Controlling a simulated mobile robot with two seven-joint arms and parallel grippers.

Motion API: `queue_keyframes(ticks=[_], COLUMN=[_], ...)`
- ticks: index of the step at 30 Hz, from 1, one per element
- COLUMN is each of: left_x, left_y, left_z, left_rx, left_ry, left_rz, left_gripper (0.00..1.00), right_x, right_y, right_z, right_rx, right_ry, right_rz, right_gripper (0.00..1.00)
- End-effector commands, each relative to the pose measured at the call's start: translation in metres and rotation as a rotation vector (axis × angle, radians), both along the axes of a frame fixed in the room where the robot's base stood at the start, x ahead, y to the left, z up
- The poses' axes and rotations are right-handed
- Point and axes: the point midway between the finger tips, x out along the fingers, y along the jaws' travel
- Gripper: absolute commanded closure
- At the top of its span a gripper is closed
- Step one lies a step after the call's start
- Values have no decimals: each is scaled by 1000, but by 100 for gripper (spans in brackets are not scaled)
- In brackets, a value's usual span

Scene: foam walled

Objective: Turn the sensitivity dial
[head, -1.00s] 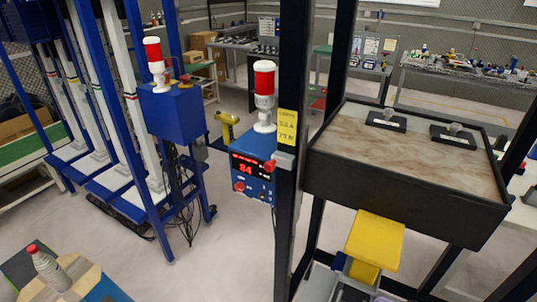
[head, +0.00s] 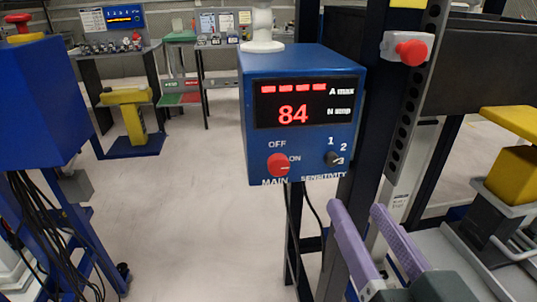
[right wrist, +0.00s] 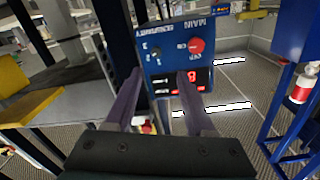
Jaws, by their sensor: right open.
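The sensitivity dial (head: 332,158) is a small dark knob at the lower right of a blue control box (head: 250,130), with the numbers 1, 2 and 3 around it. It also shows in the right wrist view (right wrist: 156,56), where the box appears upside down. My right gripper (head: 362,215) has two purple fingers, apart and empty, below and to the right of the dial and not touching it. In the right wrist view its fingers (right wrist: 160,85) point toward the box. My left gripper is not in view.
A red MAIN knob (head: 279,164) sits left of the dial, under a red display (head: 305,103) reading 84. A red button (head: 410,52) is on the dark post to the right. A yellow block (head: 513,175) stands at the right. Open floor lies left of the box.

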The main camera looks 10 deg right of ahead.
Motion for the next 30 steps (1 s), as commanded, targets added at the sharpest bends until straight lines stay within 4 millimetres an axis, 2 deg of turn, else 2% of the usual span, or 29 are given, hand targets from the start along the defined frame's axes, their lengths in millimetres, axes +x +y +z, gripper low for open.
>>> queue_keyframes(ticks=[1, 5, 12, 18, 23, 30], left_x=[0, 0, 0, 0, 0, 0], left_y=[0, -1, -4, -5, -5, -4], left_z=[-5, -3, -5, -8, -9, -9], left_rx=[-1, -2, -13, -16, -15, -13], left_ry=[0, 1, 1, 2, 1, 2], left_rz=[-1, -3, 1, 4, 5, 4], left_gripper=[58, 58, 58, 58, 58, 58], right_x=[1, 12, 57, 87, 98, 99], right_y=[-2, -3, -2, -2, -2, -2], right_z=[-5, -2, -2, -3, -2, -2], right_rx=[-1, 1, 1, 0, 1, 1], right_ry=[-4, -9, -9, -7, -6, -5], right_rz=[-9, -17, -14, -13, -13, -13], right_gripper=[46, 46, 46, 46, 46, 46])
